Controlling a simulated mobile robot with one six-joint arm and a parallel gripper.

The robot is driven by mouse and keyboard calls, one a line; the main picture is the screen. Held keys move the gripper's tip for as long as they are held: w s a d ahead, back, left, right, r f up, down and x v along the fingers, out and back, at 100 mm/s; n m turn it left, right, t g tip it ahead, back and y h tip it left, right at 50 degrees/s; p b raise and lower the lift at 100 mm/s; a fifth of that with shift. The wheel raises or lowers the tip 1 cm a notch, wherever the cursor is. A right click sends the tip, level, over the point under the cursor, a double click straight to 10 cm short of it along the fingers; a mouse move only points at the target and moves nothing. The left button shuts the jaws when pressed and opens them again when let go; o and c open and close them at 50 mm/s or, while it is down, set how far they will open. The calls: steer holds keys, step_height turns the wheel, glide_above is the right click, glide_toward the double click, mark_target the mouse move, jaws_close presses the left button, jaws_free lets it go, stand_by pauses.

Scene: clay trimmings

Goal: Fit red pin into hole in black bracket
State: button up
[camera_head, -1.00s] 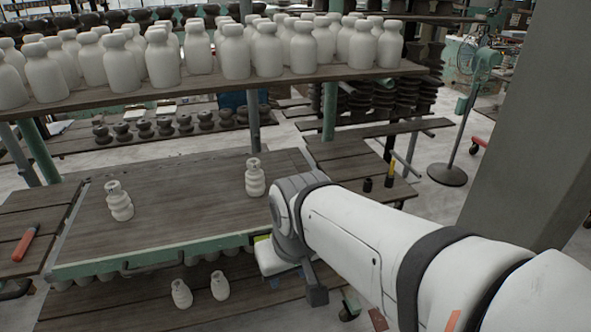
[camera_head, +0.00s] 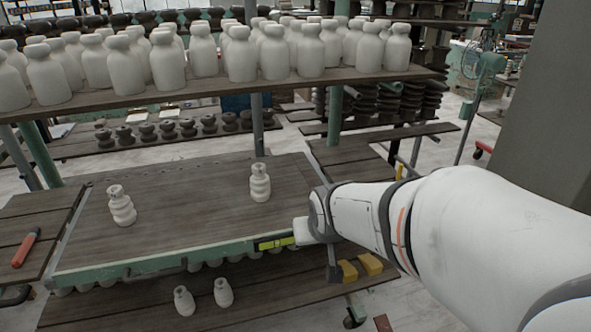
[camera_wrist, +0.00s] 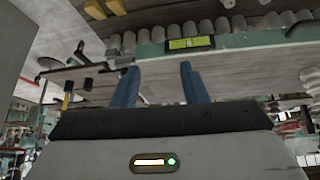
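I cannot make out a red pin or a black bracket with a hole in either current view. My gripper (camera_wrist: 160,67) shows in the wrist view as two blue fingers standing well apart, with nothing between them. In the head view my arm comes in from the right and ends by the right front corner of the work table (camera_head: 190,235); the fingers cannot be made out there. A yellow-green level (camera_head: 274,243) is at the table's front edge, close to the arm's end. It also shows beyond the fingers in the wrist view (camera_wrist: 190,43).
Two ribbed pale clay pieces (camera_head: 121,206) (camera_head: 260,183) stand on the table. A red-handled tool (camera_head: 26,247) lies on the left boards. Two small bottles (camera_head: 223,292) and yellow blocks (camera_head: 370,263) are lower down. White bottles (camera_head: 131,65) crowd the upper shelf. The table's middle is clear.

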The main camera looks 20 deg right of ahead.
steer(key=w+d+f+t, duration=0.3)
steer(key=w+d, duration=0.2)
steer(key=w, duration=0.3)
steer(key=w+d+f+m+t+h, duration=0.1)
steer(key=w+d+f+t, duration=0.2)
steer(key=w, duration=0.5)
steer(key=w+d+f+m+t+h, duration=0.1)
steer(key=w+d+f+t, duration=0.3)
steer(key=w+d, duration=0.3)
steer(key=shift+w+d+t, duration=0.1)
steer(key=shift+w+t, duration=0.6)
steer(key=shift+w, duration=0.1)
jaws_close()
